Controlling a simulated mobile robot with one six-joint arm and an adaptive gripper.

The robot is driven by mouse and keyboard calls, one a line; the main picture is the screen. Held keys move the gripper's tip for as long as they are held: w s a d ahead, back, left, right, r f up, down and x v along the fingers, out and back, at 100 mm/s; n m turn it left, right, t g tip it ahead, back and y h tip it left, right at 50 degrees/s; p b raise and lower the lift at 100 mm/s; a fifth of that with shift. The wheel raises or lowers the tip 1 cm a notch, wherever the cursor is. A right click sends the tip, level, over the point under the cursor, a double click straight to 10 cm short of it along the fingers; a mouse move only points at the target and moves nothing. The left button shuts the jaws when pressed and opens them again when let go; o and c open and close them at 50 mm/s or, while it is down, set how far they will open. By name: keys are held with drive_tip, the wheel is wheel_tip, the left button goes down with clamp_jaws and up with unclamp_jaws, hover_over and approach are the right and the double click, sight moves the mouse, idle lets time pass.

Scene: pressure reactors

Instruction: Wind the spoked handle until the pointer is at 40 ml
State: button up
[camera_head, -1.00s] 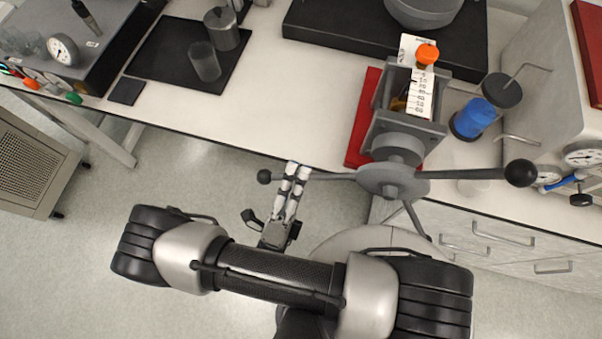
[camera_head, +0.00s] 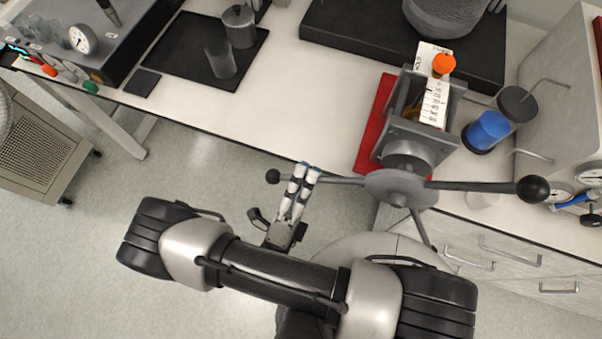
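The spoked handle (camera_head: 401,188) is a grey hub on the front of a grey press-like device (camera_head: 410,140). One spoke with a black ball (camera_head: 273,176) points left, one with a larger black ball (camera_head: 532,188) points right, and a lower spoke points down. A white scale (camera_head: 434,101) with dark marks stands on the device below an orange knob (camera_head: 443,64). The pointer and its reading are too small to tell. My gripper (camera_head: 307,172) is at the left spoke, just right of its ball. Its fingers look close together over the spoke; whether they grip it is unclear.
The device stands on a red mat (camera_head: 377,122) at the bench edge. A black tray (camera_head: 196,50) with metal and glass vessels lies at the back left. Drawers (camera_head: 510,250) are below the bench at right.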

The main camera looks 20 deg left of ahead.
drive_tip(key=v, duration=1.2)
